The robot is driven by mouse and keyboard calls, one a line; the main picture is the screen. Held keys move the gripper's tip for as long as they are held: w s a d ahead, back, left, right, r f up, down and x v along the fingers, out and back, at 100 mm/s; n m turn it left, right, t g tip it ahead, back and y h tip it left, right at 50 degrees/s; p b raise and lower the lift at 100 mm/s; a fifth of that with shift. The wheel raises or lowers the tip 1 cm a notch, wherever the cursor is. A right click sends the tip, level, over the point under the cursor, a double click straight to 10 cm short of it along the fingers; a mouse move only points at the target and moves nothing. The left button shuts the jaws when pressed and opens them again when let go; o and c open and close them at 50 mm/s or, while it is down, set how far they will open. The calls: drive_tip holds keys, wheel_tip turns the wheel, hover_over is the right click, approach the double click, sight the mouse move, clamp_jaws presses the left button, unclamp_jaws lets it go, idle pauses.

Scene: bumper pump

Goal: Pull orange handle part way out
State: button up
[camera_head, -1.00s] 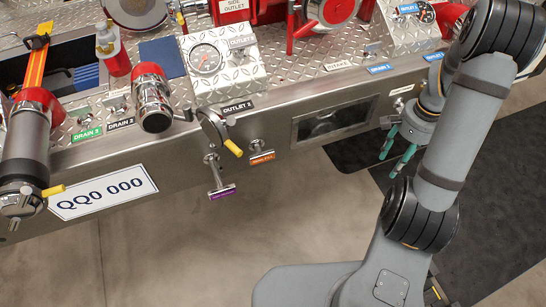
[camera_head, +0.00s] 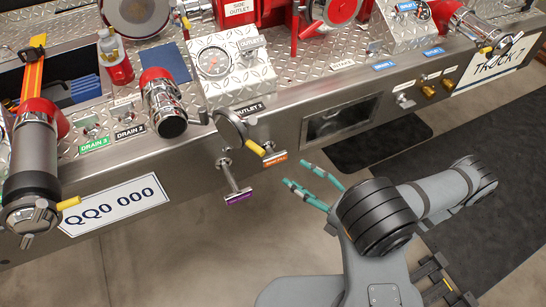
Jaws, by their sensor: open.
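The orange-labelled T-handle (camera_head: 275,159) is on the metal front panel, right of centre-left, and sits close to the panel with only a short bit of rod showing. My gripper (camera_head: 298,174) has teal fingers, spread apart and empty. It is a little to the right of the orange handle in the picture, with its fingertips pointing left towards it. The fingers do not appear to touch the handle. The lettering on the orange label is too small to read surely.
A purple-labelled T-handle (camera_head: 238,196) stands out on a longer rod, left of and below the orange one. A dark recessed window (camera_head: 341,119) is to the right. The floor below the panel is clear.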

sight(277, 159)
drive_tip(key=shift+m, duration=0.4)
drive_tip(key=x, duration=1)
drive_tip(key=shift+w+d+r, duration=0.2)
drive_tip(key=shift+w+d, duration=0.05)
drive_tip(key=shift+w, duration=0.3)
drive_tip(key=shift+c, duration=0.2)
clamp_jaws()
